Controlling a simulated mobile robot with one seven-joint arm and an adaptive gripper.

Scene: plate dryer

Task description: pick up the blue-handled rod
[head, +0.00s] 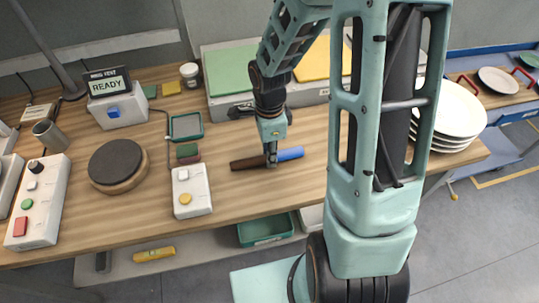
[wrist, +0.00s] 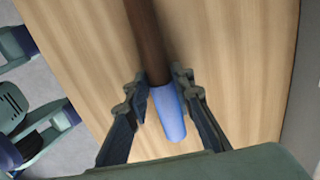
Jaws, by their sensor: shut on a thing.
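The blue-handled rod lies level at the middle of the wooden table, with its dark brown shaft (head: 247,162) to the left and its blue handle (head: 291,154) to the right. My gripper (head: 271,161) comes down on it from above and is shut on the rod near where brown meets blue. In the wrist view the fingers of my gripper (wrist: 160,85) press on both sides of the rod, with the blue handle (wrist: 168,112) toward the camera and the brown shaft (wrist: 146,40) running away. I cannot tell whether the rod touches the table.
A white box with a yellow button (head: 190,190) stands left of the rod. A round dark disc (head: 115,162) is farther left. Green and yellow panels (head: 232,70) stand behind. Stacked white plates (head: 458,112) are at right, beyond my arm. Table around the rod is clear.

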